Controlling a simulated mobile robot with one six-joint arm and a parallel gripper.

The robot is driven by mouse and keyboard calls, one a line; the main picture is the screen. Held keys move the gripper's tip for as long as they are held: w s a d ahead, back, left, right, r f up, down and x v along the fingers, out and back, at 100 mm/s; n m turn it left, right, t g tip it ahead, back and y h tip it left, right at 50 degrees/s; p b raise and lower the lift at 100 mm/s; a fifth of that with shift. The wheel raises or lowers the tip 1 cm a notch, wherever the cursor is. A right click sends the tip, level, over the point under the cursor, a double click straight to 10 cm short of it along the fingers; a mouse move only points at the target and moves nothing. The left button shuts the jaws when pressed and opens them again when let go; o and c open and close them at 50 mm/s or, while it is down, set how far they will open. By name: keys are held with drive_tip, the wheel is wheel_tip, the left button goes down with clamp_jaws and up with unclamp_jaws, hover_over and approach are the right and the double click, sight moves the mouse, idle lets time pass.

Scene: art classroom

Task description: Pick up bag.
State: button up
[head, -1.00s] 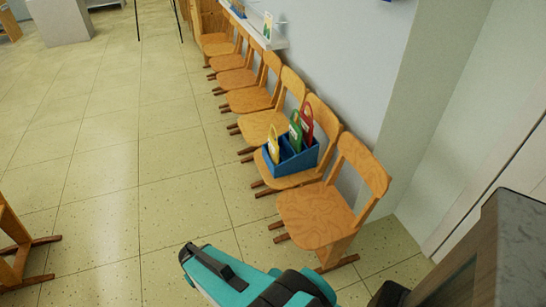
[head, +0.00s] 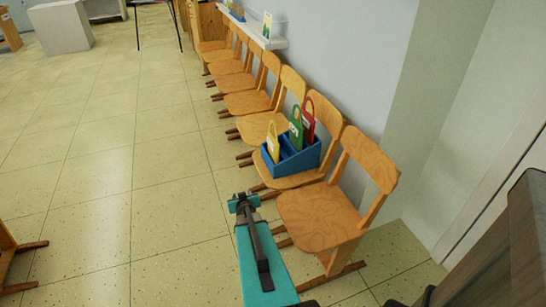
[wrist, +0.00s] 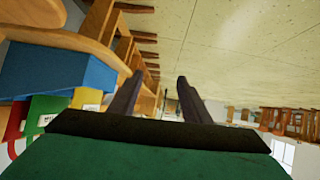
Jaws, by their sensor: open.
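Three small bags with loop handles stand in a blue divided box (head: 297,161) on a wooden chair: a yellow bag (head: 273,144), a green bag (head: 296,131) and a red bag (head: 308,122). My gripper (head: 242,201) is open and empty, left of and nearer than the box, above the floor. In the wrist view, my gripper's two dark fingers (wrist: 160,84) are apart with nothing between them. The blue box (wrist: 58,70) shows there at the left, with parts of the yellow bag (wrist: 86,97), green bag (wrist: 45,108) and red bag (wrist: 14,130) below it.
A row of wooden chairs stands along the wall, with an empty nearest chair (head: 319,217) to the right of my arm. A wall ledge (head: 255,27) runs above the far chairs. A dark cabinet (head: 497,250) is at the lower right.

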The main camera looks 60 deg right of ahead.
drive_tip(key=s+d+r+t+h+b, duration=0.1)
drive_tip(key=s+d+r+b, duration=0.1)
drive_tip(key=d, duration=0.4)
drive_tip(key=s+d+r+t+h+b, duration=0.1)
drive_tip(key=d+r+t+b, duration=0.1)
drive_tip(key=d, duration=0.3)
drive_tip(key=t+b, duration=0.4)
drive_tip(key=b, duration=0.1)
approach(279, 151)
drive_tip(key=shift+s+a+n, duration=0.25)
drive_tip(key=shift+a+n, duration=0.05)
drive_tip(key=shift+a, duration=0.15)
drive_tip(key=shift+w, duration=0.1)
drive_tip(key=shift+g, duration=0.3)
drive_tip(key=shift+b+x, duration=0.3)
drive_tip(key=shift+x, duration=3.95)
drive_tip(key=shift+d+r, duration=0.1)
drive_tip(key=shift+d, duration=0.05)
drive_tip(key=shift+b+x, duration=0.55)
drive_tip(key=shift+x, duration=1.95)
drive_tip(key=shift+r, duration=0.1)
